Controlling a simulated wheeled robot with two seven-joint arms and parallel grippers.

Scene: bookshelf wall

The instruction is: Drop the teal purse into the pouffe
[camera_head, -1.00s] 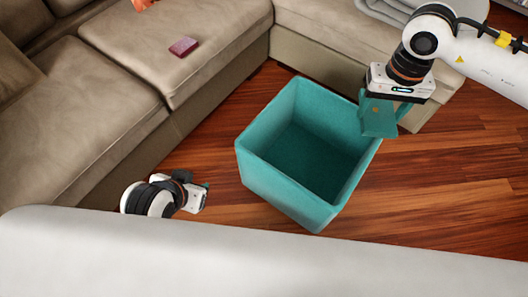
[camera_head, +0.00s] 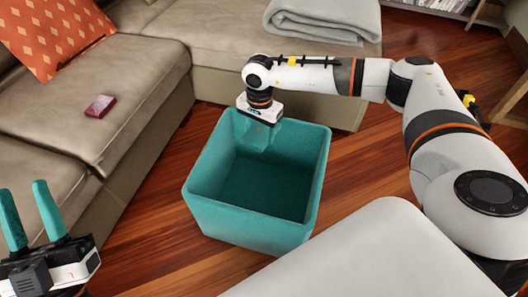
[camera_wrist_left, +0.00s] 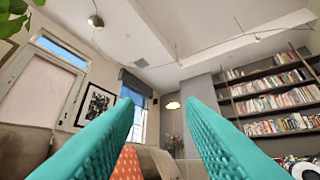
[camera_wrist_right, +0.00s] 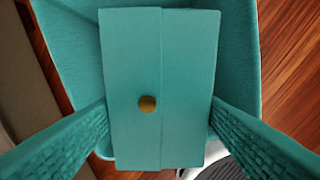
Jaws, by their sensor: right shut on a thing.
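The teal pouffe (camera_head: 256,232) is an open-topped box on the wood floor in the head view, its inside empty as far as it shows. My right gripper (camera_head: 262,124) is over the pouffe's far side, pointing down. It is shut on the teal purse (camera_wrist_right: 187,90), a flat folded piece with a round brass button. In the head view the purse (camera_head: 258,138) hangs at the pouffe's far rim, over the opening. The pouffe also shows behind the purse in the right wrist view (camera_wrist_right: 70,40). My left gripper (camera_head: 28,216) is open and empty at the lower left, fingers up.
A beige sofa (camera_head: 140,70) runs along the left and back, with a small pink box (camera_head: 100,106), an orange cushion (camera_head: 55,30) and a grey folded blanket (camera_head: 325,18). Wood floor is clear right of the pouffe.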

